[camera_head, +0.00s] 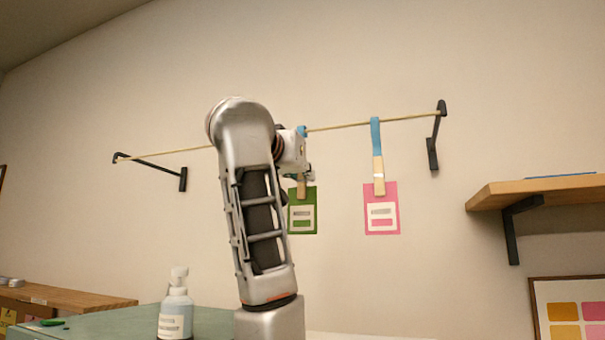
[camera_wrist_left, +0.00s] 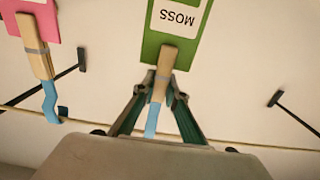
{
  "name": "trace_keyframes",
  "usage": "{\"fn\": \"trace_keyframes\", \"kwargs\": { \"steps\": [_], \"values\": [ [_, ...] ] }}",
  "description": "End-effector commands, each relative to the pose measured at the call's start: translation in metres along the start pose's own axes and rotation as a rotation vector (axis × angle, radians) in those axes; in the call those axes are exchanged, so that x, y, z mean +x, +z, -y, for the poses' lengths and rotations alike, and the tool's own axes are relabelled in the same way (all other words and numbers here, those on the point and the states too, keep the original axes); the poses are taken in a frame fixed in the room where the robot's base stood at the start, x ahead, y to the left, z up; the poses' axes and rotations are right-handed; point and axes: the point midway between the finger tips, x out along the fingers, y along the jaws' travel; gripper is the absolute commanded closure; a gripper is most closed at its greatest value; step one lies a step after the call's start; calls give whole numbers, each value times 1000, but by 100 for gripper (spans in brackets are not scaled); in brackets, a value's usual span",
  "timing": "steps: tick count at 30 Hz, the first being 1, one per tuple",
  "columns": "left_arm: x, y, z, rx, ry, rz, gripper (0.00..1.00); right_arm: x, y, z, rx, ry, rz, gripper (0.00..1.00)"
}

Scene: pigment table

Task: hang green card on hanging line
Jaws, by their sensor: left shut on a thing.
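The green card (camera_head: 303,222) hangs upright from a wooden peg with a blue hook, left of the pink card. In the left wrist view the green card (camera_wrist_left: 177,40) appears upside down, with a MOSS label. My left gripper (camera_wrist_left: 161,88) is shut on the wooden peg (camera_wrist_left: 163,72) above the card. In the head view my left gripper (camera_head: 302,175) is partly hidden by my arm. The blue hook top (camera_head: 302,131) appears level with the hanging line (camera_head: 345,125). I cannot tell whether it rests on the line. My right gripper is not in view.
A pink card (camera_head: 381,215) hangs on the line by its blue-hooked peg (camera_head: 377,150). Black brackets (camera_head: 437,135) hold the line's ends. A wooden shelf (camera_head: 540,190) is at right. A bottle (camera_head: 175,312) stands below, left of my arm. The line's left stretch is empty.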

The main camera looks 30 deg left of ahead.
Motion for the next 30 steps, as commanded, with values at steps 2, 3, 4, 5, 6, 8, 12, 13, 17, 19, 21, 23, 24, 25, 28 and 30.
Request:
{"fn": "trace_keyframes", "kwargs": {
  "steps": [2, 3, 4, 5, 6, 8, 12, 13, 17, 19, 21, 23, 24, 25, 28, 30],
  "values": [
    [0, 0, 0, 0, 0, -1, 100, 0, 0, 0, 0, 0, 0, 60],
    [0, 0, 0, 0, 0, -1, 100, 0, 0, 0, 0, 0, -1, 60],
    [0, 0, 0, 0, 0, -1, 100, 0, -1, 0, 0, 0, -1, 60],
    [0, 0, 0, 0, 0, -1, 100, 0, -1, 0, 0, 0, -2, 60],
    [0, 0, 0, 0, 0, -1, 100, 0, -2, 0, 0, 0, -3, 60],
    [0, 0, 0, 0, 0, -1, 100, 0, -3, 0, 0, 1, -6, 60],
    [0, 0, 0, 0, 0, -1, 68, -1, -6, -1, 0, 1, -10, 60],
    [0, 0, 0, 0, 0, -1, 68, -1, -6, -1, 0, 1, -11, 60],
    [0, 0, 0, 0, 0, -1, 68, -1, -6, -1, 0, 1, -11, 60],
    [0, 0, 0, 0, 0, 0, 68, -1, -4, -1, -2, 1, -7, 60],
    [-2, 0, 0, 0, 0, -1, 68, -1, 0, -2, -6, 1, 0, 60],
    [-5, -1, -1, 0, 1, -1, 68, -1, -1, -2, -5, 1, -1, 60],
    [-9, -1, -2, 0, 2, -3, 68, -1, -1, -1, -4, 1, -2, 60],
    [-12, -2, -2, -1, 3, -4, 68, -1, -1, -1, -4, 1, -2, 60],
    [-29, -1, -2, -3, 4, -5, 68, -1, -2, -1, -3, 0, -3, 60],
    [-43, -2, -3, -4, 6, -7, 68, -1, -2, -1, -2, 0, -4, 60]
  ]
}}
